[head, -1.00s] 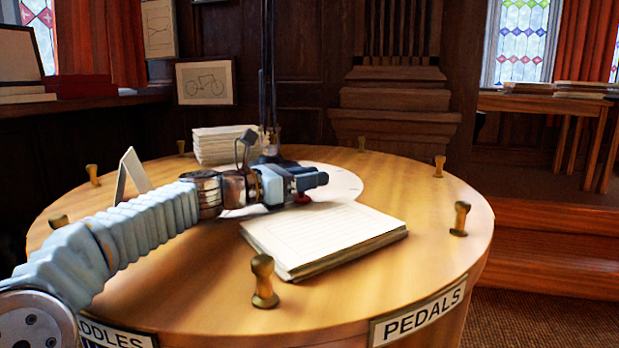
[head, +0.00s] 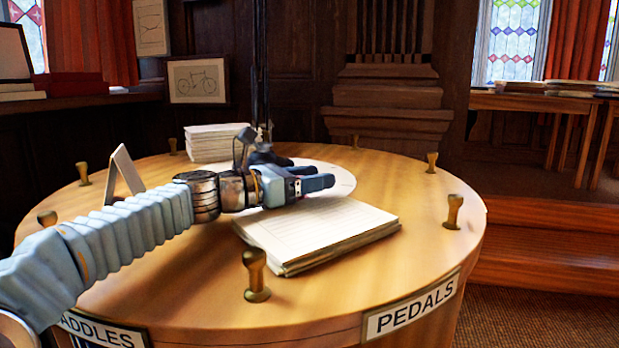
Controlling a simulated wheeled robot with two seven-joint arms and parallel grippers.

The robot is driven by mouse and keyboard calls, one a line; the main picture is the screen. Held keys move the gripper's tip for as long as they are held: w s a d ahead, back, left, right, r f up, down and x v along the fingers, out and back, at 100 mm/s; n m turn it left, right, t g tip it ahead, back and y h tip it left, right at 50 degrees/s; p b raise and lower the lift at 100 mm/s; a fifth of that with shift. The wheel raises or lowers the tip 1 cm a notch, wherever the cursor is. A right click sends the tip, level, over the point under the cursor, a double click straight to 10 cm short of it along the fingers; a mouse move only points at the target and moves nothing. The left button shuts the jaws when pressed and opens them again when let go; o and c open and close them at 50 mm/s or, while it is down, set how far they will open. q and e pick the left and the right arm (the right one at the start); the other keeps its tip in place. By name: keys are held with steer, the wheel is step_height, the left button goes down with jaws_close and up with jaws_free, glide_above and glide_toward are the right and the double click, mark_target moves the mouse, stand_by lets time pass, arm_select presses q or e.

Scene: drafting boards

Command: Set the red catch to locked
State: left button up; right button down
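My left gripper (head: 312,182) reaches in from the left over the round wooden table. Its blue fingers point right, over the white disc (head: 343,183) and just behind the stack of paper. I cannot tell whether the fingers are open or shut. The red catch is mostly hidden behind the fingers; at most a tiny reddish speck shows at the fingers' near side, too small to read its position. My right gripper is not in view.
A paper stack (head: 325,229) lies in front of the gripper. Brass pegs stand around the table rim, one (head: 256,275) at the front. Another stack (head: 213,140) and a thin upright card (head: 126,172) stand behind the arm. A dark upright post rises behind the gripper.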

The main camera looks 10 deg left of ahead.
arm_select(q)
steer(key=shift+a, duration=0.1)
steer(key=shift+s+a, duration=0.1)
steer(key=shift+a, duration=0.1)
steer(key=b+v, duration=0.1)
steer(key=v, duration=1.2)
steer(key=shift+s+b, duration=0.15)
steer(key=shift+b, duration=0.2)
